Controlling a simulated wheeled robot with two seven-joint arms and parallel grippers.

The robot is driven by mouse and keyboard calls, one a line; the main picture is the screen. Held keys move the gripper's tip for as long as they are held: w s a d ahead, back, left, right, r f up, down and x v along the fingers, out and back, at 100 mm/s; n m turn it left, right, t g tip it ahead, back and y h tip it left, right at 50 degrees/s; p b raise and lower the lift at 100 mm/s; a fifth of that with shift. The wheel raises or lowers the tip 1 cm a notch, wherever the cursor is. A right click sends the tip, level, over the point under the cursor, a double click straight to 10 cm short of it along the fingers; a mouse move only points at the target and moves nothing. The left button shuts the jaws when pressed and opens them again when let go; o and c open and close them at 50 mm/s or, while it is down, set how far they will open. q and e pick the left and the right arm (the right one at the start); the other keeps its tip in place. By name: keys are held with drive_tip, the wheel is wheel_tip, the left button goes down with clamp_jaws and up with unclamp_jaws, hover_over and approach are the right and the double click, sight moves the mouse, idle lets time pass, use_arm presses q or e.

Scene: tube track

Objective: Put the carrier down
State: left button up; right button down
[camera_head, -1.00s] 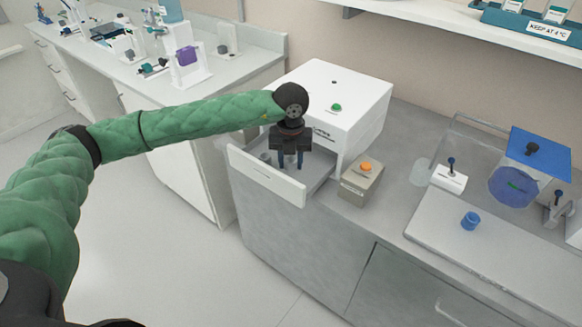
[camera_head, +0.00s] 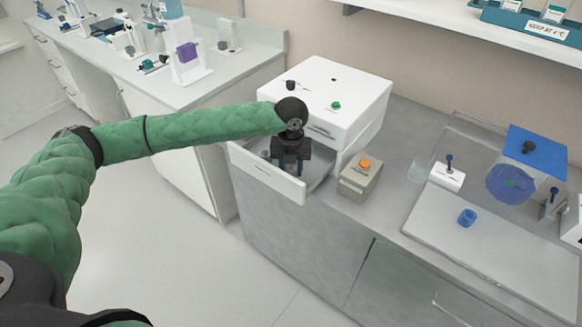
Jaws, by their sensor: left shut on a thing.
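My left gripper (camera_head: 289,170) reaches down into the open drawer (camera_head: 265,172) of a white box-shaped machine (camera_head: 335,95). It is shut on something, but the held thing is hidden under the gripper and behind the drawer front. I cannot make out the carrier's shape, or whether it touches the drawer floor. A small blue cup-like piece (camera_head: 467,217) stands apart on a white board at the right. My right gripper is not in view.
A beige box with an orange button (camera_head: 360,178) stands just right of the drawer. A clear-walled station with a blue panel (camera_head: 540,150) is at the right. The white board (camera_head: 500,250) is mostly bare. A shelf (camera_head: 450,20) overhangs the back.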

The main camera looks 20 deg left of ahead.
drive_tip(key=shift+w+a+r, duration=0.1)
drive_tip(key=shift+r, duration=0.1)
use_arm(q)
drive_tip(key=shift+f, duration=0.1)
drive_tip(key=o, duration=0.7)
drive_tip(key=shift+o, duration=1.4)
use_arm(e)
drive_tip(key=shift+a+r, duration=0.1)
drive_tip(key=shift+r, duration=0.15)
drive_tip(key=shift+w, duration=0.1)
